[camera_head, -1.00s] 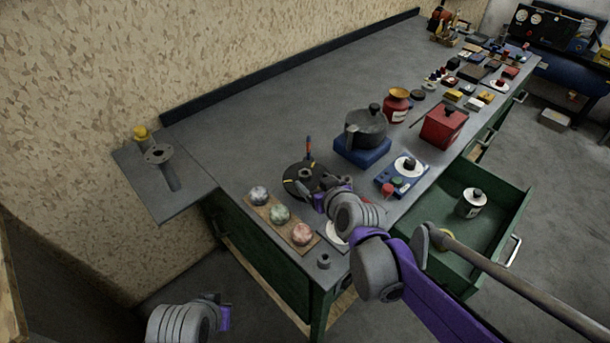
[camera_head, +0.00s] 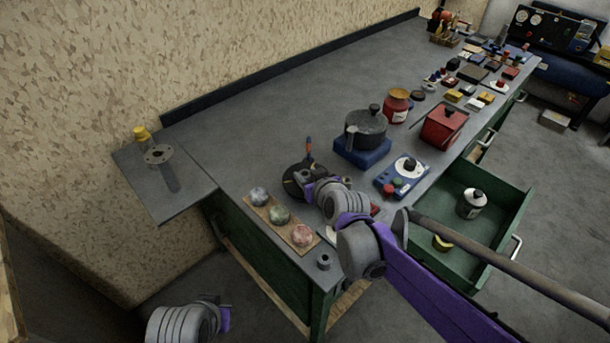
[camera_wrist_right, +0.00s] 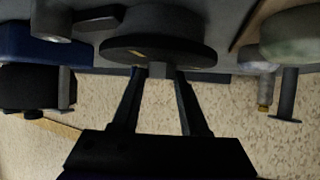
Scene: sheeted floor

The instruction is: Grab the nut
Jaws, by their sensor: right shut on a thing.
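A small grey piece (camera_wrist_right: 158,70), which looks like the nut, sits between the fingertips of my right gripper (camera_wrist_right: 160,74) in the right wrist view. The fingers are shut on it, in front of a round black disc (camera_wrist_right: 158,50) with a yellow mark. In the head view my right gripper (camera_head: 306,181) is at the disc (camera_head: 293,186) on the bench, and its hand hides part of the disc. Whether the piece touches the disc I cannot tell. My left gripper (camera_head: 224,318) is low at the left, off the bench, its fingers unclear.
A grey pot (camera_head: 366,127) on a blue base and a blue control box (camera_head: 402,177) stand to the right. An open green drawer (camera_head: 497,238) juts out in front.

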